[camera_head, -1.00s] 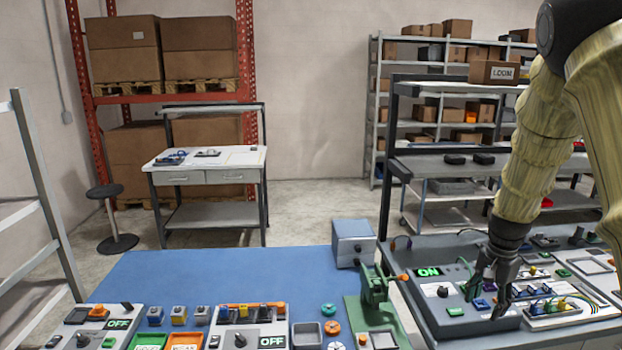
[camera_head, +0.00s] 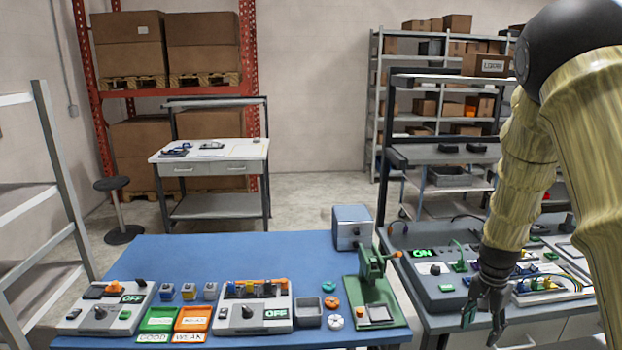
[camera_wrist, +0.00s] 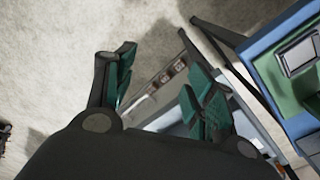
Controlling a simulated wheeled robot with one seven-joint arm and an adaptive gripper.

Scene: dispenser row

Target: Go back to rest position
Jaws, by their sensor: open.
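My gripper (camera_head: 481,322) hangs at the front edge of the grey right-hand bench in the head view, fingers pointing down. In the wrist view my gripper (camera_wrist: 160,92) shows its two green-padded fingers spread apart with nothing between them. Below them are pale floor and the side of a bench. The grey console (camera_head: 433,290) with a lit green ON display stands on the right bench, behind and left of my gripper. My arm comes down from the upper right and hides part of that bench.
The blue table (camera_head: 232,246) holds two units reading OFF, a green GOOD tray (camera_head: 157,320), an orange WEAK tray (camera_head: 193,318), small blocks, rings and a green press (camera_head: 372,290). A blue-grey box (camera_head: 352,226) stands at its back right. Open floor (camera_head: 318,188) lies behind.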

